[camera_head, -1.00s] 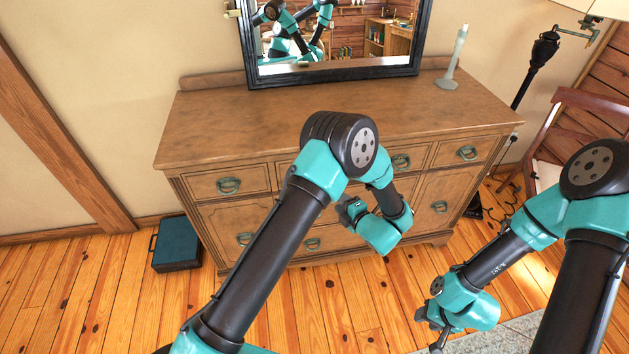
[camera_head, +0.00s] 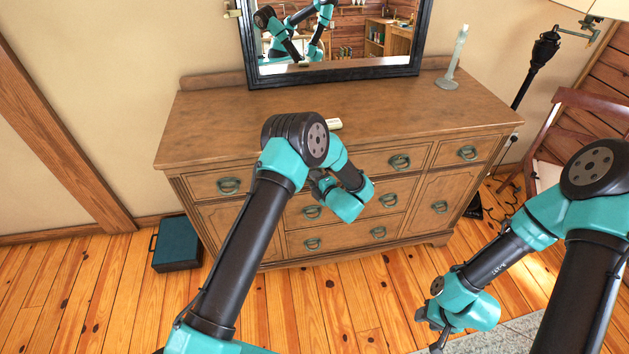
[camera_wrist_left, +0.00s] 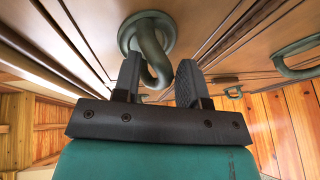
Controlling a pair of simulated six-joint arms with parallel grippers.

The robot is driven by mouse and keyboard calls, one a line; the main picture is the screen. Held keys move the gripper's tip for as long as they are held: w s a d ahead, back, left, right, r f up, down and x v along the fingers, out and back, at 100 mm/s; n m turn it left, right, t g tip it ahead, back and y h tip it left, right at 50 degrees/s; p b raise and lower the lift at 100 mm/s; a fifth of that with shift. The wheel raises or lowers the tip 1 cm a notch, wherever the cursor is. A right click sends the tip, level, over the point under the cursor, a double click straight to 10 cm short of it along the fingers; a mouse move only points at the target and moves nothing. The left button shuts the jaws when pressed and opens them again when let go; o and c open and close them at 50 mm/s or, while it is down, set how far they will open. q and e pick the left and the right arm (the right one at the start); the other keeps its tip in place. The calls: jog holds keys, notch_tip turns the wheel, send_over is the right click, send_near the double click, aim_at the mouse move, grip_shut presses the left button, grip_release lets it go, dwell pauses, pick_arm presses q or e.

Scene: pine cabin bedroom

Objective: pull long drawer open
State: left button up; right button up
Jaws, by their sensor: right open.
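The wooden dresser (camera_head: 230,125) has a long middle drawer in its top row, partly hidden behind my left arm. Its right ring handle (camera_head: 399,162) is in plain view, and the drawer front looks flush. My left gripper (camera_head: 317,180) is at the dresser front, near the left end of that drawer. In the left wrist view, a greenish metal ring handle (camera_wrist_left: 150,50) hangs between the two fingers, which stand apart on either side of it. Contact cannot be told. My right gripper (camera_head: 430,326) is open and empty, low over the floor at the right.
A candlestick (camera_head: 453,62), a mirror (camera_head: 300,78) and a small pale object (camera_head: 334,124) are on the dresser top. A teal case (camera_head: 177,244) stands on the floor at left. A chair (camera_head: 575,125) and a lamp (camera_head: 545,48) are at right. The floor before the dresser is clear.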

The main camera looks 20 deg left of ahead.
pick_arm(q)
jog(key=shift+w+a, duration=0.15)
jog(key=shift+a, duration=0.05)
grip_shut()
jog(key=shift+f, duration=0.1)
dwell(0.4)
